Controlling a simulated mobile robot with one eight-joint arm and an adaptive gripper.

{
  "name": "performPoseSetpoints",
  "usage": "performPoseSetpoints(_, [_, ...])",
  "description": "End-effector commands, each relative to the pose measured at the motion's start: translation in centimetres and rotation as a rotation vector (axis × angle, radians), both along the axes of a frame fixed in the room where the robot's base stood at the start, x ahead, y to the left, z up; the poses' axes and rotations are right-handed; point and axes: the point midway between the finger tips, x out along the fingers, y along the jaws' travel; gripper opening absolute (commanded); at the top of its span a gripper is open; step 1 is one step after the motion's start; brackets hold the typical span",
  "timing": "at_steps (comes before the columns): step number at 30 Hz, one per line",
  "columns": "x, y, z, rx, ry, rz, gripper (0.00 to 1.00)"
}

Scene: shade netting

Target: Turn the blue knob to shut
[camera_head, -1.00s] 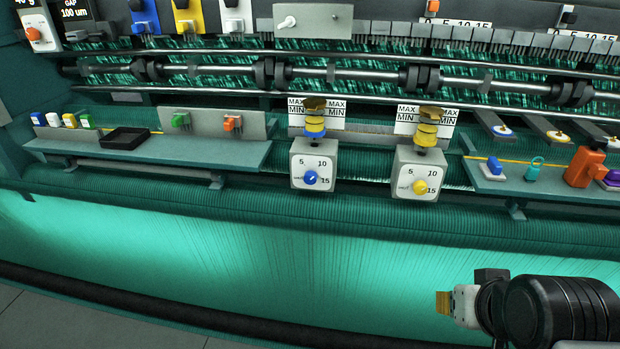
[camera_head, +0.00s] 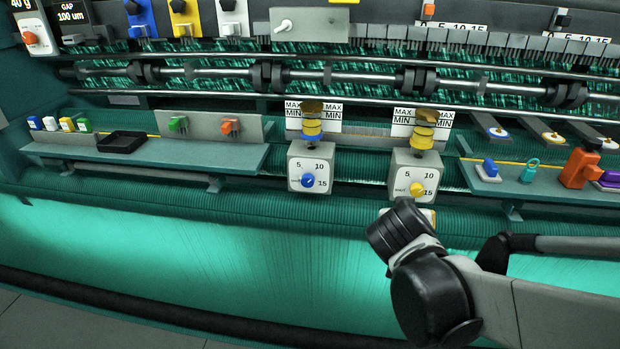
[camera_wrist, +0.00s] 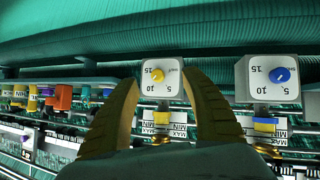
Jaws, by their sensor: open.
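The blue knob (camera_head: 308,181) is on the face of a grey dial box (camera_head: 298,163) marked 5, 10, 15, left of centre in the head view. Its white pointer aims up and to the right in that view. In the wrist view, which is upside down, the blue knob (camera_wrist: 280,75) is at the upper right. My gripper (camera_wrist: 162,95) is open and empty, with two yellow-brown fingers. Between its fingers the yellow knob (camera_wrist: 158,75) shows on its own box, some distance beyond. In the head view my wrist hides most of the gripper.
A similar box with a yellow knob (camera_head: 417,189) stands right of the blue one. A shelf (camera_head: 500,182) with an orange handle (camera_head: 579,168) is at the right. Another shelf (camera_head: 150,155) with a black tray (camera_head: 122,142) is at the left. Space before the blue knob is clear.

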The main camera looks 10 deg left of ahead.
Motion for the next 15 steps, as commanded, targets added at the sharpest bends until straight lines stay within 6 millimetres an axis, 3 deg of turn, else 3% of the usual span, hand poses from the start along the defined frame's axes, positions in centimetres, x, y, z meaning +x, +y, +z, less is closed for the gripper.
performPoseSetpoints(1, [1.9, 2.0, -0.2, -0.013, -0.047, 0.012, 0.55])
performPoseSetpoints(6, [6.5, 8.8, -1.3, -0.028, -0.241, 0.050, 0.55])
performPoseSetpoints(10, [8.2, 14.8, -2.8, -0.013, -0.389, 0.106, 0.55])
performPoseSetpoints(15, [8.1, 21.1, -4.8, 0.021, -0.537, 0.184, 0.55])
